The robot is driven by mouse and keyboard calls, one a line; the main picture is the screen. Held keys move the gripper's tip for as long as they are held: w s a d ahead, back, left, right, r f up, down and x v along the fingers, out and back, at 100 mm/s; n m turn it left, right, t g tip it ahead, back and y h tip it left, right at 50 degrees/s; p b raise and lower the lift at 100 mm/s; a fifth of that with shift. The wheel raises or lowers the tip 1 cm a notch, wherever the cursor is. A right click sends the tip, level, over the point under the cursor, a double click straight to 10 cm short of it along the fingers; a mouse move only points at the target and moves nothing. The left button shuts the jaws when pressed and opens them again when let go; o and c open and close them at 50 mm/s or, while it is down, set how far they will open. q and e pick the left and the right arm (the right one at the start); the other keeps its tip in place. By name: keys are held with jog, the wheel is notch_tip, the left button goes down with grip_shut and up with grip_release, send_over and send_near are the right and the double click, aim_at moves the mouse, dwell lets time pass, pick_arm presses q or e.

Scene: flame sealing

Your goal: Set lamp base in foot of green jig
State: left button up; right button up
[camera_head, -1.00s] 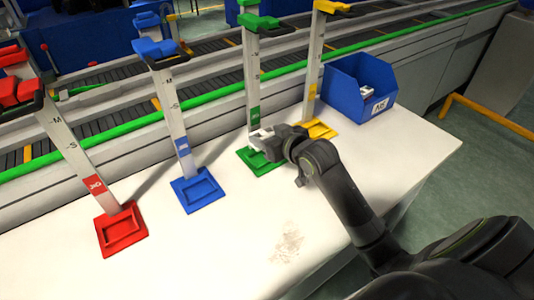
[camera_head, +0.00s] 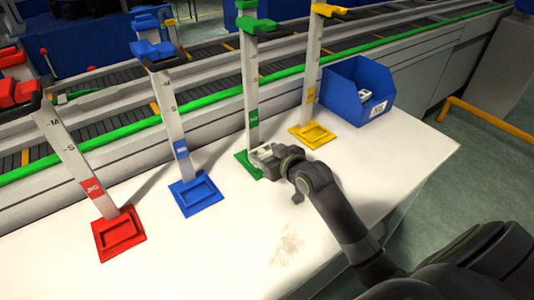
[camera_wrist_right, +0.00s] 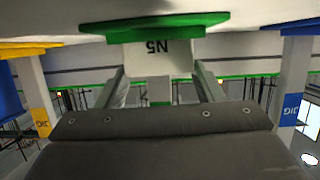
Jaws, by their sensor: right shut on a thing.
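The green jig (camera_head: 250,90) stands on the table, a tall white post with a green foot plate (camera_head: 243,165). My right gripper (camera_head: 264,152) is low over that foot, partly covering it. It is shut on a white lamp base (camera_wrist_right: 158,57), marked N5, which shows upside down between the fingers in the right wrist view. There the green foot (camera_wrist_right: 150,24) borders the base. The base is at or just above the foot; I cannot tell if it sits inside the rim. My left gripper is not in view.
Red (camera_head: 119,235), blue (camera_head: 196,196) and yellow (camera_head: 312,136) jig feet stand empty on the white table (camera_head: 240,235). A blue bin (camera_head: 358,88) with white parts is at the back right. A conveyor with a green rail runs behind.

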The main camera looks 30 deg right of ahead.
jog(key=shift+s+f, duration=0.2)
jog(key=shift+f, duration=0.55)
jog(key=o, duration=1.1)
jog(key=shift+s+f, duration=0.1)
jog(key=shift+f, duration=0.05)
jog(key=shift+c, duration=0.2)
jog(key=shift+r, duration=0.25)
jog(key=v, duration=0.4)
jog(key=r+v, duration=0.1)
jog(key=v, duration=0.3)
jog(key=p+v, duration=0.1)
jog(key=v, duration=0.3)
jog(key=shift+w+r, duration=0.2)
jog(key=shift+w, duration=0.1)
